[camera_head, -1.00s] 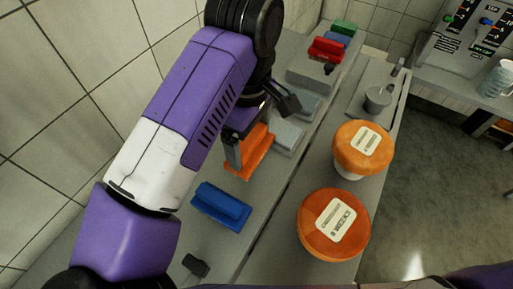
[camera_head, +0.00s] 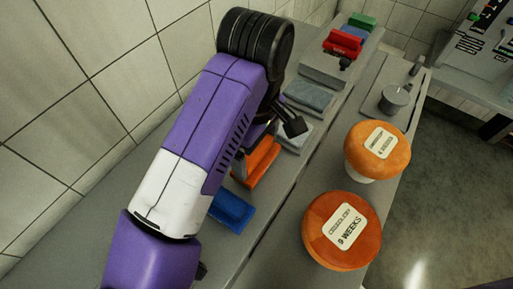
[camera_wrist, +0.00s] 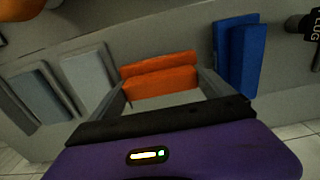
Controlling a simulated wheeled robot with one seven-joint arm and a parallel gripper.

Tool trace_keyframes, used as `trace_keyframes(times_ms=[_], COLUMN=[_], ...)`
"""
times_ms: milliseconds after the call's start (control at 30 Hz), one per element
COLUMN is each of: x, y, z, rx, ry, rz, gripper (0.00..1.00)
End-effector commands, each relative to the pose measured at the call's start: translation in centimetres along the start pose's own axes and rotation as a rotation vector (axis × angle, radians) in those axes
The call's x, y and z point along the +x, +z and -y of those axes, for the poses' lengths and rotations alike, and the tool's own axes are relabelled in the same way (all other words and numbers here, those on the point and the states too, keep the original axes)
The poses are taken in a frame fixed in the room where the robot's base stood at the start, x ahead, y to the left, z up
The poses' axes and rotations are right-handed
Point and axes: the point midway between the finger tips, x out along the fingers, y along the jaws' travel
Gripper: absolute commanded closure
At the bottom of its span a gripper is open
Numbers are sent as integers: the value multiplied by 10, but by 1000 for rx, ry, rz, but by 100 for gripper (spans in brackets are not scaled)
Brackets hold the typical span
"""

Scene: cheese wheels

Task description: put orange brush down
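The orange brush (camera_head: 262,163) lies on the grey counter between a blue brush and a light grey block, partly hidden by my arm in the head view. In the wrist view the orange brush (camera_wrist: 160,80) shows lengthwise between and just beyond the fingertips. My gripper (camera_wrist: 162,88) is open, its two fingers wide apart near the two ends of the brush. Whether a fingertip touches the brush is hard to tell. In the head view most of the gripper is hidden behind my wrist.
The blue brush (camera_head: 232,212) lies nearer me, and grey blocks (camera_head: 308,97) lie farther along the row. A red brush (camera_head: 343,42) is at the far end. Two orange cheese wheels (camera_head: 342,240) (camera_head: 378,160) stand at the right. A tiled wall (camera_head: 90,110) borders the left.

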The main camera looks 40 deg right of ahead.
Motion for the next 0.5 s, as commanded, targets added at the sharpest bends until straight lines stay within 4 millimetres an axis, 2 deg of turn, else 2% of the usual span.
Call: trace_keyframes(times_ms=[333,500], x=[-2,-14], y=[0,-1], z=[0,0], rx=[0,2], ry=[1,0], rz=[1,-5], gripper=[0,0])
